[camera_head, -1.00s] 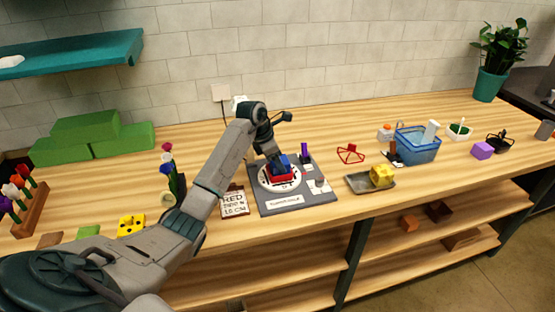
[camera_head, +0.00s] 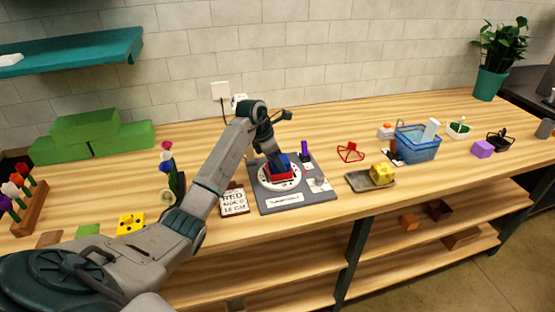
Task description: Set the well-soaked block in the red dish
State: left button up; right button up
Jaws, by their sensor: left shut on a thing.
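The red dish (camera_head: 281,176) sits on a white round disc (camera_head: 264,183) on a grey board in the middle of the bench. A blue block (camera_head: 286,159) is at the dish, within or just above its rim; I cannot tell if it touches the bottom. My left gripper (camera_head: 277,160) reaches down over the dish and is shut on the blue block. Its fingers partly hide the block and dish. How wet the block is cannot be seen. My right gripper is not in view.
Green blocks (camera_head: 88,130) are at the back left.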

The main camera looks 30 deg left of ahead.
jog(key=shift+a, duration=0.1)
pick_arm(q)
jog(key=o, duration=1.1)
jog(key=shift+o, duration=0.2)
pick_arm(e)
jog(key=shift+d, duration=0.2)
pick_arm(q)
jog(key=o, duration=0.4)
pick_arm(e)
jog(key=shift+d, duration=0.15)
pick_arm(q)
jog(key=shift+r, duration=0.1)
jog(key=shift+r+p, duration=1)
jog(key=shift+r, duration=0.75)
jog(key=shift+r+p, duration=0.85)
jog(key=shift+r, duration=0.85)
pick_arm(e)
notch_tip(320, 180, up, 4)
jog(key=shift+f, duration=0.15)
